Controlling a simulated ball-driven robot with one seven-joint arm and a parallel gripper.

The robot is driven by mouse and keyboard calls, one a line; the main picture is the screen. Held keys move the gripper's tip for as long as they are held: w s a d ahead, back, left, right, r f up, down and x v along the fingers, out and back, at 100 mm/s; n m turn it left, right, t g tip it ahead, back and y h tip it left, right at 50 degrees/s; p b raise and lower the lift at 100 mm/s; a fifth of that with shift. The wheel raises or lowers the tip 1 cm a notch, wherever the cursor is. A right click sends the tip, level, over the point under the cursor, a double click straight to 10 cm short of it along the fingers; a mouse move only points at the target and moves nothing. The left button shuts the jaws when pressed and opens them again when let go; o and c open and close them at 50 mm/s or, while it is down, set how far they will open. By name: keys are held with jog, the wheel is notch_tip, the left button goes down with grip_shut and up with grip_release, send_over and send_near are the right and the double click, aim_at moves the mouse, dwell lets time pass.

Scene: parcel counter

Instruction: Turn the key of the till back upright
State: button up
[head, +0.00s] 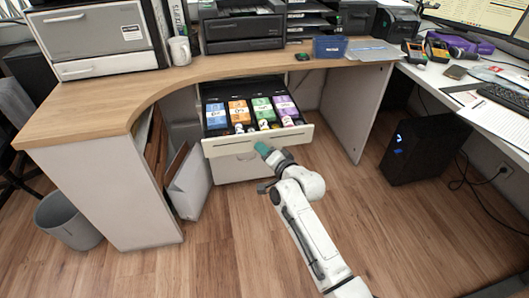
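The till drawer (225,146) stands open under the counter in the head view. It holds upright coloured notes in blue, orange, green and purple, with small items in front of them. My gripper (262,148) is at the middle of the drawer's pale front face, with a teal part at its end. It is close to the face, but I cannot tell if it touches. I cannot make out the key; the gripper may cover it. The fingers are too small and too hidden to show whether they are open or shut.
The curved wooden counter (115,100) runs above the drawer, with a side panel (357,115) to its right. A black computer tower (424,148) stands on the floor at right. A grey bin (68,221) stands at left. The wooden floor around my arm is clear.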

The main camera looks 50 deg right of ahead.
jog(key=shift+c, duration=0.2)
grip_shut()
jog(key=shift+p, duration=0.3)
jog(key=shift+w+a+n+g+h, duration=0.1)
jog(key=shift+n+g+h, duration=0.55)
jog(key=shift+n, duration=0.75)
jog(key=shift+a+n+g+h, duration=0.1)
jog(key=shift+n+g+h, duration=0.55)
jog(key=shift+n, duration=0.75)
jog(key=shift+w+a+n+g+h, duration=0.1)
jog(key=shift+n+g+h, duration=0.55)
jog(key=shift+n, duration=0.75)
jog(key=shift+r+g, duration=0.1)
jog(key=shift+g, duration=0.15)
